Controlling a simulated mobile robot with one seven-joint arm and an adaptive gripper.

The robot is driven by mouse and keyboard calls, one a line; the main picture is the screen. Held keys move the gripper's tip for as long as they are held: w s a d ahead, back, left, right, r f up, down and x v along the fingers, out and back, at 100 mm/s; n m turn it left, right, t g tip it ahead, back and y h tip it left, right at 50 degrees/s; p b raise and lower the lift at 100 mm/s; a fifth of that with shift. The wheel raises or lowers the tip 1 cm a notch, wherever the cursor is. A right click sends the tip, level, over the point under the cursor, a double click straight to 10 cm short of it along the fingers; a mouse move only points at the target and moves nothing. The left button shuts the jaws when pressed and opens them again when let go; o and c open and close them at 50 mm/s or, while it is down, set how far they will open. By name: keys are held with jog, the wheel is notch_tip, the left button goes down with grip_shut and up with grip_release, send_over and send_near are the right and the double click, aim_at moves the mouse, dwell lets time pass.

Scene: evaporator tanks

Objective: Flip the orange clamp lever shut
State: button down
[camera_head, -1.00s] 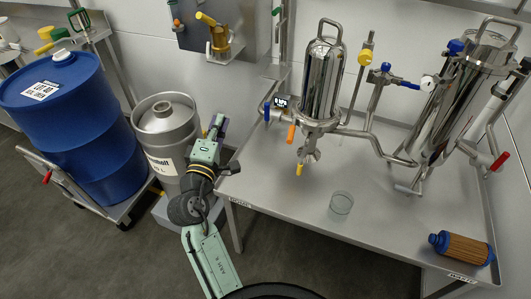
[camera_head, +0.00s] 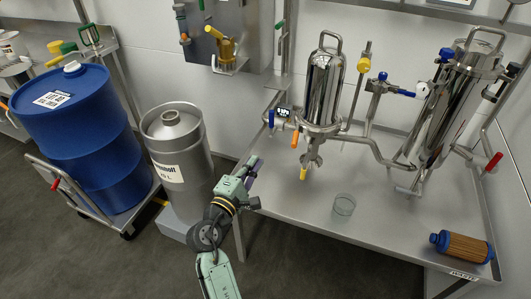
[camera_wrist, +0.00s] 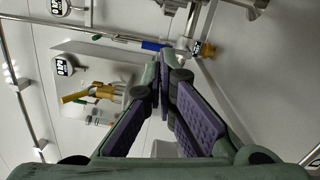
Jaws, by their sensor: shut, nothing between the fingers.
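The orange clamp lever (camera_head: 295,138) hangs below the polished steel filter housing (camera_head: 322,90) at the table's back left, pointing down and slightly left. My gripper (camera_head: 256,167) is in front of the table's left edge, below and left of the lever and apart from it. In the wrist view my gripper (camera_wrist: 161,66) has its purple-padded fingers shut with nothing between them. Beyond the fingertips an orange-brown piece (camera_wrist: 205,50) shows beside a blue handle; it may be the lever, seen end-on.
A blue valve handle (camera_head: 271,118) and a small display (camera_head: 284,112) sit just left of the lever. A yellow handle (camera_head: 304,173) hangs below the housing. A glass dish (camera_head: 344,205) stands on the steel table (camera_head: 390,235). A steel keg (camera_head: 180,160) stands left of my arm.

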aim_at(295, 140)
jog(key=w+d+r+p, duration=0.1)
jog(key=w+d+p, duration=0.3)
jog(key=w+d, duration=0.3)
jog(key=shift+w+d, duration=0.15)
jog(key=shift+w, duration=0.25)
jog(key=shift+d+r, duration=0.1)
jog(key=shift+d, duration=0.1)
jog(key=shift+s+d, duration=0.1)
jog(key=shift+s, duration=0.05)
